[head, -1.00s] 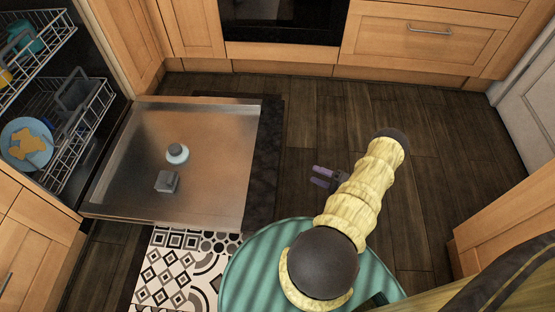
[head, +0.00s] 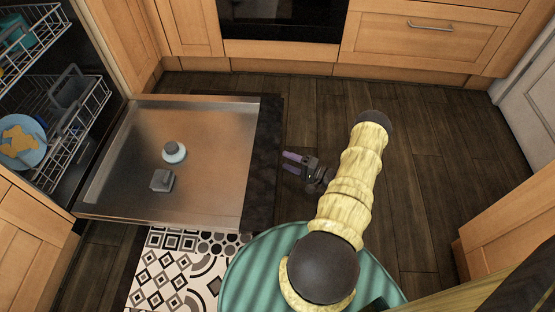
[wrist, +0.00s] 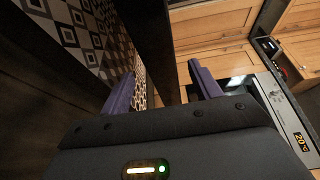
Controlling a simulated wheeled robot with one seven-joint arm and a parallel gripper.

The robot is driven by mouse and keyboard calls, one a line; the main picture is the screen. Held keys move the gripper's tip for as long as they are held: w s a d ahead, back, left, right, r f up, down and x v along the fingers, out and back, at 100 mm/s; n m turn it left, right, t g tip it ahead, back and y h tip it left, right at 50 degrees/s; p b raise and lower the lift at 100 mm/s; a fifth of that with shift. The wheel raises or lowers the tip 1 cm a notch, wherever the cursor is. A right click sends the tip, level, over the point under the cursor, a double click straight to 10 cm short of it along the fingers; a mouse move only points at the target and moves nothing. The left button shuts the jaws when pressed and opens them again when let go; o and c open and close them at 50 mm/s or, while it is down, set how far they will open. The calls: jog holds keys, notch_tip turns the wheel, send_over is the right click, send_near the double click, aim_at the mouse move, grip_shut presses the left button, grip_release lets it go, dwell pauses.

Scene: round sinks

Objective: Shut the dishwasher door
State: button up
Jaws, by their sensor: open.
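The dishwasher door (head: 205,185) hangs fully open, lying about level at the left of the head view, with its metal inner face up. My gripper (head: 289,162) is just right of the door's outer edge, apart from it in the picture, with its purple fingers pointing left toward it. In the wrist view my gripper (wrist: 160,88) shows two purple fingers spread apart with nothing between them. A dark upright panel (wrist: 150,40), which looks like the door's edge, stands ahead of the fingers. The door's underside is hidden in the head view.
Two dish racks (head: 75,130) with a blue plate (head: 22,140) sit inside the dishwasher at left. A patterned rug (head: 180,265) lies below the door. Dark wooden floor (head: 430,140) is clear to the right. Wooden cabinets (head: 425,40) line the back.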

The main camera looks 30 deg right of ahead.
aim_at(277, 157)
jog(key=shift+b+x, duration=0.8)
jog(key=shift+x, duration=1.9)
